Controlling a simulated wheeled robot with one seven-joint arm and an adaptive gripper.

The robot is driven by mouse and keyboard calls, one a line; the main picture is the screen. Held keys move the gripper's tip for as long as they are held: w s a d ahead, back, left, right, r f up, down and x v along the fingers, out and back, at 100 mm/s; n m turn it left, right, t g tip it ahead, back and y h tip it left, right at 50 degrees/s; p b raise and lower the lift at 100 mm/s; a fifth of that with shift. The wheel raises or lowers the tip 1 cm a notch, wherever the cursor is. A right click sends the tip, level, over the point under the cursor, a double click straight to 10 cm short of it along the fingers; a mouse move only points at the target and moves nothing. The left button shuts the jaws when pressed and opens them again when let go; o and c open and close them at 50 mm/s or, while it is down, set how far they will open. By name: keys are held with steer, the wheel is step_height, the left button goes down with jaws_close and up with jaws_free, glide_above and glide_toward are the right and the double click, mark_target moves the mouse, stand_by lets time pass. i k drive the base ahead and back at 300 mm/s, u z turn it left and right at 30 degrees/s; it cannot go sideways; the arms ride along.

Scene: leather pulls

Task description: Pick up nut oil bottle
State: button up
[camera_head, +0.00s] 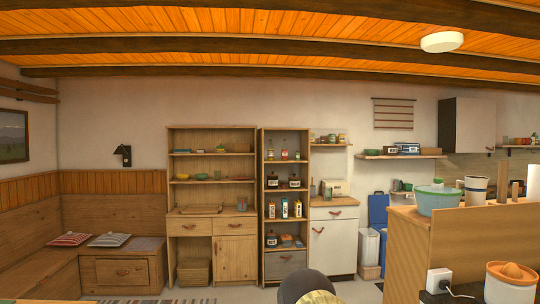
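Several small bottles stand in the tall narrow wooden shelf (263,200) against the far wall. Slim bottles (284,151) are on its upper shelf, and dark bottles (272,181) with pale labels are below them. Cartons or bottles with coloured labels (284,209) stand on the middle shelf, and another dark bottle (272,240) is lower down. A slim bottle (313,188) stands on the white cabinet's counter. Labels are too small to read, so I cannot tell which one is the nut oil bottle. My gripper is not in view; a dark rounded part of my arm shows at the bottom edge.
A wider wooden hutch (218,225) is left of the narrow shelf, with a corner bench (40,250) farther left. Some floor shows before the shelves.

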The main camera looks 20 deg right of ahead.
mark_target(270, 146)
steer(key=u, duration=0.15)
steer(key=i, duration=4.05)
steer(key=z, duration=0.6)
steer(key=i, duration=1.65)
steer(key=z, duration=0.25)
